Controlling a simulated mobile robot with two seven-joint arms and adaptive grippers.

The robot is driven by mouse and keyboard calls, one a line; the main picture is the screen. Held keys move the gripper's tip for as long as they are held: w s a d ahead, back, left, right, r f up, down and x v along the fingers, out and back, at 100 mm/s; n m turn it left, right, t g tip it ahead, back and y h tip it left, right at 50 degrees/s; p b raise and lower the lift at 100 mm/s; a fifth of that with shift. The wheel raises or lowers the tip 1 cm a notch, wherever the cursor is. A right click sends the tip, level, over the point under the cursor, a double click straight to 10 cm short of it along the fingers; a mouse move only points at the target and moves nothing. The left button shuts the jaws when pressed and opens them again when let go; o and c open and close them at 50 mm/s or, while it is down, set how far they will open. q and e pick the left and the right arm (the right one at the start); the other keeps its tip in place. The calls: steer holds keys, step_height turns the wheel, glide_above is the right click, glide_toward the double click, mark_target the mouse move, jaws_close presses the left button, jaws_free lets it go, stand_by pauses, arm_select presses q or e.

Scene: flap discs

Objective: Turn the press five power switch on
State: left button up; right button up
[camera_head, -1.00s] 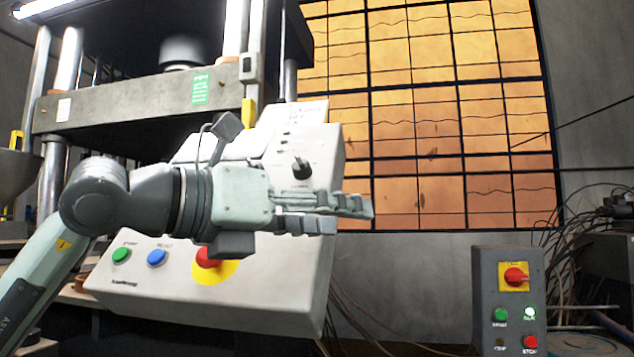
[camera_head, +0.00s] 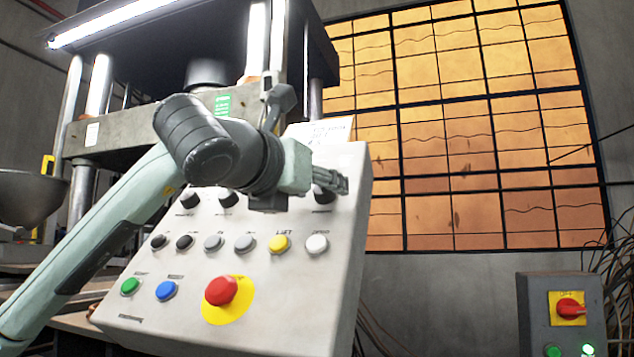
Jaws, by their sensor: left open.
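A sloped light-grey control panel (camera_head: 300,290) stands in front of the press. A black knob (camera_head: 322,196) at its upper right is partly hidden by my left gripper (camera_head: 338,182). My left gripper is open and empty, in front of the panel's upper right; I cannot tell whether it touches the knob. More black knobs (camera_head: 190,200) sit to the left. I cannot read which switch is press five's. My right gripper is not in view.
The panel also carries a red mushroom button (camera_head: 221,290) on a yellow disc, green (camera_head: 130,286) and blue (camera_head: 166,291) buttons, and a row of smaller controls. The press (camera_head: 140,120) stands behind. Cables hang at the far right. Room is clear between panel and box.

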arm_select(q)
steer(key=shift+w, duration=0.15)
jaws_close()
